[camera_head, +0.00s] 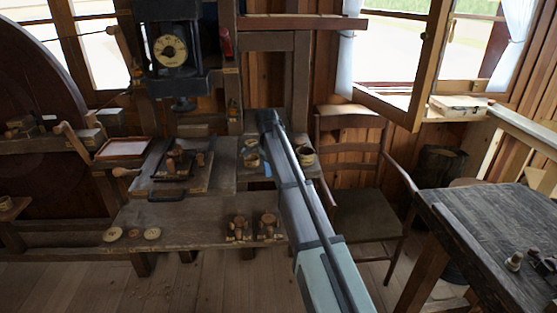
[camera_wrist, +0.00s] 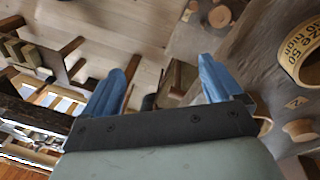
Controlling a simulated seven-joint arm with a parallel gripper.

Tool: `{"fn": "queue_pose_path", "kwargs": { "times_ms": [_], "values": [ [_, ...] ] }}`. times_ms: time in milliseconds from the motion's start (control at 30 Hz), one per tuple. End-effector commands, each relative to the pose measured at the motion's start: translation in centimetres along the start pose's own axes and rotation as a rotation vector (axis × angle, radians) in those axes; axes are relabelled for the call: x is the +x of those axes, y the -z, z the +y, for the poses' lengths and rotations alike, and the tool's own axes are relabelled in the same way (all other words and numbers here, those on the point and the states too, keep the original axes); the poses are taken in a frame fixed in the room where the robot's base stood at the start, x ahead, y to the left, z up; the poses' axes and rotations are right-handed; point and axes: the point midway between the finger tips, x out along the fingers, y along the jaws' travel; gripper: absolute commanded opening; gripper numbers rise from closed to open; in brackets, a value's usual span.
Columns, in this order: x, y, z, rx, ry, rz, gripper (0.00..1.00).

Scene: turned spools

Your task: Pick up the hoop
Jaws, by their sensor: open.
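The hoop (camera_wrist: 297,43) is a pale ring with dark printed lettering. It lies at the right edge of the wrist view on a grey wooden surface and is partly cut off by the frame. My gripper (camera_wrist: 161,84) is open, its two blue fingers apart with nothing between them. The hoop is off to the right of the fingers, not touching them. In the head view, small round brownish pieces show on either side of my arm, on the left (camera_head: 251,160) and on the right (camera_head: 305,155); I cannot tell which is the hoop. My fingertips are not clear there.
A wooden plug (camera_wrist: 299,130) stands below the hoop in the wrist view. Turned spools (camera_head: 252,226) and flat discs (camera_head: 132,234) sit on the lower bench shelf. A chair (camera_head: 360,190) and a dark table (camera_head: 500,235) stand to the right.

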Motion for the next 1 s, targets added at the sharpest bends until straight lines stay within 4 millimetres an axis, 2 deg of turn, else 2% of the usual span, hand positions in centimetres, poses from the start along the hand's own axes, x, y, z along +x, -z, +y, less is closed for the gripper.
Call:
{"fn": "queue_pose_path", "kwargs": {
  "times_ms": [33, 200, 333, 467, 567, 667, 1000],
  "values": [
    [-2.1, 1.6, -2.0, 0.029, 0.02, -0.007, 0.93],
    [-8.0, 5.2, -5.7, 0.121, 0.076, -0.04, 0.93],
    [-11.8, 7.3, -7.5, 0.177, 0.111, -0.061, 0.93],
    [-13.9, 8.5, -8.3, 0.211, 0.129, -0.075, 0.93],
    [-14.2, 8.7, -8.4, 0.22, 0.134, -0.079, 0.93],
    [-13.6, 8.7, -8.4, 0.221, 0.134, -0.08, 0.93],
    [-8.3, 8.2, -9.0, 0.22, 0.133, -0.08, 0.93]
  ]
}}
